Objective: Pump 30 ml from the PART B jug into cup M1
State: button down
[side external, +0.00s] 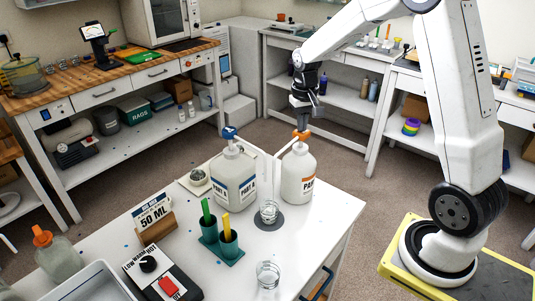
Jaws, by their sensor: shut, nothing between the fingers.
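A clear cup (269,212) stands on a dark round pad (268,224) in front of this jug. A second clear cup (268,274) stands nearer the front edge. I cannot read M1 on either cup, nor see any liquid level.
A jug with a blue pump (234,177) stands close on the left. Green holders (222,245) with green and yellow sticks, a "50 ML" sign (152,213), a switch box (160,277), a tray (85,284) and an orange-capped bottle (57,254) fill the left.

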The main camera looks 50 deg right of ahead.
jog(key=shift+f, duration=0.85)
jog(key=shift+r, duration=2.25)
jog(key=shift+f, duration=1.8)
jog(key=shift+r, duration=1.8)
jog(key=shift+f, duration=0.9)
jog(key=shift+r, duration=0.9)
